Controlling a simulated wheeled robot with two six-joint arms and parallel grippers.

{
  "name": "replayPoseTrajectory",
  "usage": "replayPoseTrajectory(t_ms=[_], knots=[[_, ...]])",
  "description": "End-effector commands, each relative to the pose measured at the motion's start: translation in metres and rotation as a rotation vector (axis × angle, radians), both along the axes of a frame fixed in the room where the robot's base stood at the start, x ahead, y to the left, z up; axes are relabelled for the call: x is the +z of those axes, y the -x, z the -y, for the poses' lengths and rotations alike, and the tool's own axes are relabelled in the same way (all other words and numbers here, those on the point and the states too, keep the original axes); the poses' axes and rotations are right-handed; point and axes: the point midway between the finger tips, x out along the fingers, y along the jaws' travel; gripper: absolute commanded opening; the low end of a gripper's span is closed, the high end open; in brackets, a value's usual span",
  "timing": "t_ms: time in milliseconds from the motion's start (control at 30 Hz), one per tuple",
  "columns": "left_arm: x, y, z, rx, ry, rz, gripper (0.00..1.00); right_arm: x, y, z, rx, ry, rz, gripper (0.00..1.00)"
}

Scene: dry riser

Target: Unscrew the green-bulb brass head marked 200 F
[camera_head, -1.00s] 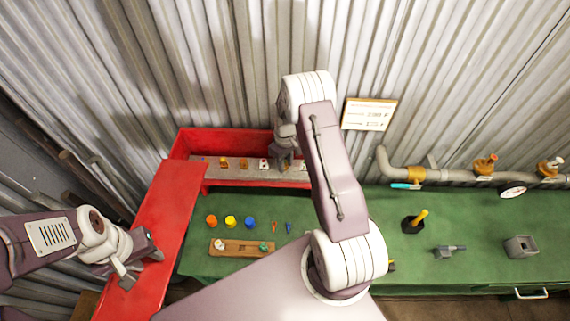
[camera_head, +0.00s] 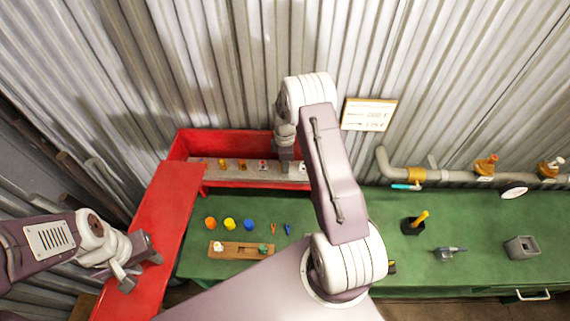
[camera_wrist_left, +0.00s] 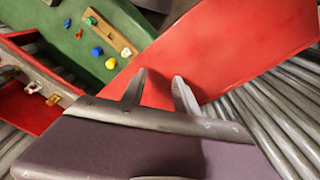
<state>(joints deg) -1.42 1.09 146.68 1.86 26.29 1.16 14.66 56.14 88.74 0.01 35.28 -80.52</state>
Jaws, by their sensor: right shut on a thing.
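Several small brass-coloured heads (camera_head: 243,165) sit in a row on the grey shelf inside the red cabinet at the back. They also show in the left wrist view (camera_wrist_left: 52,99). Their bulb colours and markings are too small to read, so I cannot pick out the green-bulb one. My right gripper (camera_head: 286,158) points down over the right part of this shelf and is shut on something. Its fingers and the thing are too small and shaded to make out. My left gripper (camera_head: 140,271) is open and empty over the red panel (camera_head: 168,205); its spread fingers show in its wrist view (camera_wrist_left: 159,77).
Orange (camera_head: 210,223), yellow (camera_head: 229,224) and blue (camera_head: 249,225) caps lie on the green bench (camera_head: 350,205). A wooden rack (camera_head: 240,251) stands before them. A grey pipe (camera_head: 450,174) with brass fittings runs along the back right. A black cup (camera_head: 413,226) stands right of my arm.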

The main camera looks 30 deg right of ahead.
Motion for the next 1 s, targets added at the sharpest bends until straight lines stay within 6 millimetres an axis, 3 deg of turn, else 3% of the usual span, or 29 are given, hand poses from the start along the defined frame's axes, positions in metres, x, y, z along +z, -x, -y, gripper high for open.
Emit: replayPoseTrajectory(t_ms=[33,100,400,600,867,1000], knots=[[-0.0002,0.0,0.0,0.0,0.0,0.0,0.36,0.0013,-0.0044,0.0014,-0.001,0.004,0.015,0.34],[-0.0002,0.0,0.0,0.0,0.0,0.0,0.36,0.0012,-0.0039,0.0012,-0.001,0.003,0.013,0.49],[-0.0004,0.0001,0.0,0.0,0.0,0.0,0.36,0.0004,-0.0024,0.0008,-0.023,0.002,0.008,0.49],[-0.0027,0.0,0.0001,0.0,0.0,0.0,0.36,-0.0001,0.0009,0.0009,-0.386,0.0,0.007,0.49],[-0.003,0.0,0.0,0.0,0.0,0.0,0.36,0.0004,0.0019,0.0009,-0.551,0.0,0.006,0.49],[-0.0045,0.0,0.0,0.0,0.0,0.0,0.36,0.0002,0.0034,0.0005,-0.817,-0.002,0.007,0.49]])
